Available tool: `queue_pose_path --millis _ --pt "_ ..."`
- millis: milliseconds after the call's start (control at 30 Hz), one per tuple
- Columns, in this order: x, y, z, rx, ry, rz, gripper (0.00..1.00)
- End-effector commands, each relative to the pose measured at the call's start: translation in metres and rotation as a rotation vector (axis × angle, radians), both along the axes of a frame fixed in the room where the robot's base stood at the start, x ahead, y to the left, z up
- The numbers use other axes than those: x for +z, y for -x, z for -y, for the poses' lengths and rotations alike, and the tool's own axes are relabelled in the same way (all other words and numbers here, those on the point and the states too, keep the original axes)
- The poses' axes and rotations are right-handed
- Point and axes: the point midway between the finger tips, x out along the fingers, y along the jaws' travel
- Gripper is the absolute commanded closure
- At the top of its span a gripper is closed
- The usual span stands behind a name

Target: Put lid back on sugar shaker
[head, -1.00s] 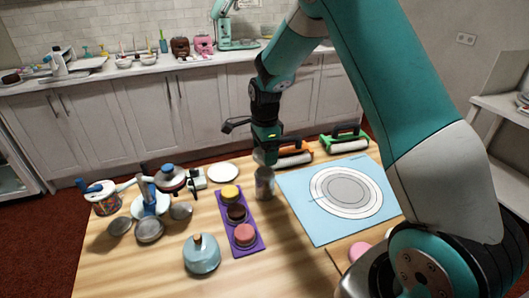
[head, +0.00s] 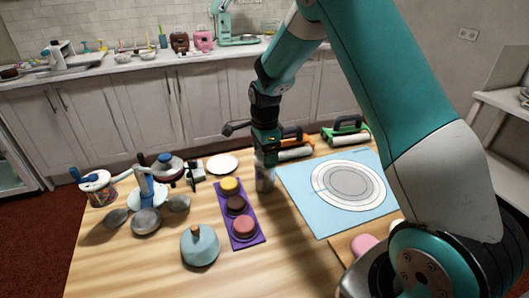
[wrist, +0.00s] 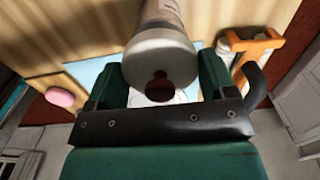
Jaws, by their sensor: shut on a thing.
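The sugar shaker (head: 265,183) stands upright on the wooden table, left of the blue mat, a grey cylinder. My gripper (head: 265,160) points down directly over its top. In the wrist view my gripper (wrist: 160,85) is shut on the pale grey round lid (wrist: 158,52), which has a dark red centre. The shaker's body (wrist: 162,10) shows beyond the lid, in line with it. The lid and the shaker's top appear to meet, but I cannot tell whether the lid is fully seated. In the head view the fingers hide the lid.
A purple tray (head: 251,241) with several small cakes stands close on the left. The blue mat (head: 308,217) with a round turntable (head: 349,184) lies on the right. A blue-grey pot (head: 200,250) stands front left.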

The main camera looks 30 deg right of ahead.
Motion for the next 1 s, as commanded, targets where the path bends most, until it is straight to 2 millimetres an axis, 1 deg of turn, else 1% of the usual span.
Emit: queue_pose_path --millis 1000 --pt "-0.0067 -0.0003 -0.0009 0.0 0.0 0.001 0.45"
